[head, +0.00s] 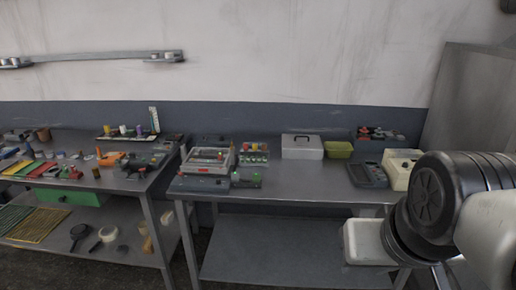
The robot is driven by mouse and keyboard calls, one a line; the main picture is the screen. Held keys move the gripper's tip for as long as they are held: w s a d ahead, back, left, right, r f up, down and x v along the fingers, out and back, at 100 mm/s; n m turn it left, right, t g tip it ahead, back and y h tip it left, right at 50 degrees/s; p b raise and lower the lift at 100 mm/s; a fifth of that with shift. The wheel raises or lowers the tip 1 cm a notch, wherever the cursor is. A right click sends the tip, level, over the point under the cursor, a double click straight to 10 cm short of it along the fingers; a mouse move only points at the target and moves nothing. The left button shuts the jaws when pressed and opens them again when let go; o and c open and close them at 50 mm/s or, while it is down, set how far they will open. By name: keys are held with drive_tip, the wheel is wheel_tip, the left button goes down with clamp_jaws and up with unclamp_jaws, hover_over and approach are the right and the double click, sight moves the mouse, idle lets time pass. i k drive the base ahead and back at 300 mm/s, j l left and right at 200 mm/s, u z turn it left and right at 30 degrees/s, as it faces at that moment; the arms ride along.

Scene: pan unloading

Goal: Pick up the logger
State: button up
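I cannot tell for sure which item is the logger. A dark grey device with a sloped face (367,174) lies on the right part of the right-hand metal table and is one that could be it. A grey and white instrument with a red mark (207,160) stands on the left part of the same table. My arm fills the lower right of the head view, in front of the table's right end. My gripper's fingers do not show.
The right table (290,183) also bears a grey case with a handle (302,147), a green box (339,149), a rack of small parts (253,155) and a cream box (399,168). Its middle front is clear. A cluttered second table (95,182) stands left.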

sight(198, 159)
drive_tip(key=i+j, duration=1)
drive_tip(key=j, duration=0.25)
drive_tip(key=i+j, duration=0.45)
drive_tip(key=j, duration=0.15)
drive_tip(key=i+j, duration=0.5)
drive_tip(key=j, duration=0.1)
